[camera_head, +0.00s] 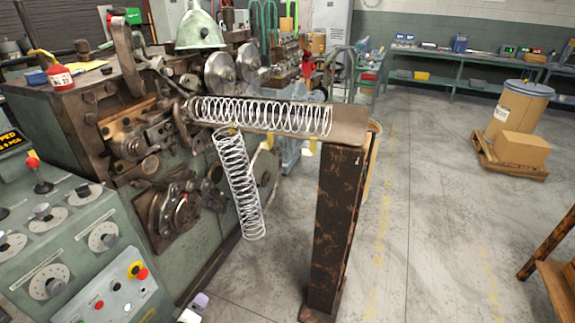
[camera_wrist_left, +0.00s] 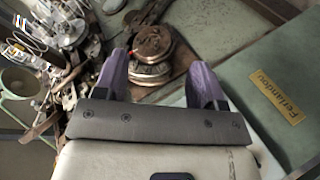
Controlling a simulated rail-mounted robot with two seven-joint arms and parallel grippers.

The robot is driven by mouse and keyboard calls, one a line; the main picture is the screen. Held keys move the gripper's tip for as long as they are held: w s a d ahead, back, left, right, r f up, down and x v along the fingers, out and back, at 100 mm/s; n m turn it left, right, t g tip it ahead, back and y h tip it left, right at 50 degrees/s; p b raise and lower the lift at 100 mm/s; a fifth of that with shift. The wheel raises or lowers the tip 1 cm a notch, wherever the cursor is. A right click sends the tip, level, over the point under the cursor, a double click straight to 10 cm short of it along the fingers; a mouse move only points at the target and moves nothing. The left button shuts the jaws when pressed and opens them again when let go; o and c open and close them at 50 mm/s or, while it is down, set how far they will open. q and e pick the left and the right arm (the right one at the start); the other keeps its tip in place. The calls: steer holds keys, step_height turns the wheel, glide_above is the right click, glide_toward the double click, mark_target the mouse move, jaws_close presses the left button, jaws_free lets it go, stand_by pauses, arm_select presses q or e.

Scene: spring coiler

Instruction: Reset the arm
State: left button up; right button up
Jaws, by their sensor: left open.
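My left gripper (camera_head: 196,306) shows only as a small white and purple piece at the bottom edge of the head view. In the left wrist view its two purple fingers (camera_wrist_left: 160,65) stand apart with nothing between them. Beyond the fingers is a round brownish metal part (camera_wrist_left: 152,45) of the machine. My right gripper is in neither view. In the head view, one long wire spring (camera_head: 265,115) lies in the metal trough (camera_head: 350,127). A second spring (camera_head: 240,185) hangs down at a slant below the trough.
The green spring coiler (camera_head: 60,120) and its control panel (camera_head: 90,250) fill the left. A rusty post (camera_head: 335,220) holds up the trough. A barrel (camera_head: 520,108) and a cardboard box (camera_head: 522,148) stand on a pallet at the right. The floor (camera_head: 430,220) between is clear.

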arm_select(q)
steer(key=s+d+r+m+g+p, duration=0.25)
steer(key=s+r+m, duration=0.35)
steer(key=s+r, duration=0.3)
steer(key=s+d+r+m+g+p, duration=0.1)
steer(key=s+d+r+m+g, duration=0.5)
steer(key=s, duration=0.5)
steer(key=s+d+f+m+g+p, duration=0.1)
steer(key=s+f+m+p, duration=0.15)
steer(key=s, duration=1.45)
step_height(320, 180, up, 36)
steer(key=p, duration=3.7)
steer(key=shift+w+d+r+n+p, duration=0.15)
steer(key=shift+r+n+p, duration=0.05)
steer(key=shift+n+p, duration=0.25)
